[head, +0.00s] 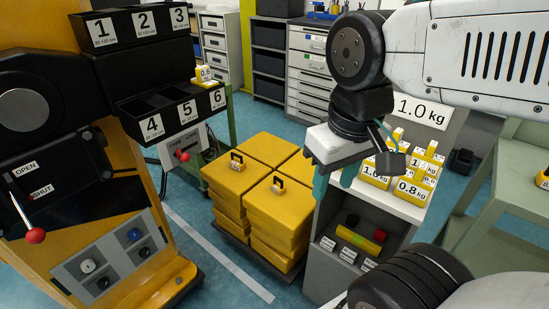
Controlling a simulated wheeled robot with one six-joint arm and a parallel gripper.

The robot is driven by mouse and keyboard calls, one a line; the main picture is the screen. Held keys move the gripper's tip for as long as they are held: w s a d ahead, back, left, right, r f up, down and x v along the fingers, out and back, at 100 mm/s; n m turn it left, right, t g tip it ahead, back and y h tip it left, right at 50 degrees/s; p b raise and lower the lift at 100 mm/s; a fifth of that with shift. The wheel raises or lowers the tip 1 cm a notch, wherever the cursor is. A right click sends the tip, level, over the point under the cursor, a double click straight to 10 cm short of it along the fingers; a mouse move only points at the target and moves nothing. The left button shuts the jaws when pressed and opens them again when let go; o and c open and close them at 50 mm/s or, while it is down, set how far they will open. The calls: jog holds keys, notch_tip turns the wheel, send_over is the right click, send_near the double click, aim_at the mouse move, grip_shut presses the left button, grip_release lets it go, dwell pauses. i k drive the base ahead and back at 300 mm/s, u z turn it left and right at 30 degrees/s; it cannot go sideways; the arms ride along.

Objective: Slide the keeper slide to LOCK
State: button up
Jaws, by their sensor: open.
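A lever with a red ball (35,236) hangs at the far left, beside plates marked OPEN and SHUT. My gripper (334,179) is at the right of centre, with its teal fingers apart and pointing down. It is empty, in front of the weight shelf and far to the right of both red knobs.
Numbered black bins (172,108) overhang the left side. Yellow stacked blocks (246,187) with handles fill the middle floor. A grey stand (413,207) with yellow weights is at the right, beside a green-grey table (510,175). Blue floor is free in front of the blocks.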

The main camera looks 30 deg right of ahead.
aim_at(184, 157)
jog(key=k, duration=1.25)
jog(key=u, duration=0.65)
jog(key=i, duration=1.1)
jog(key=z, duration=0.5)
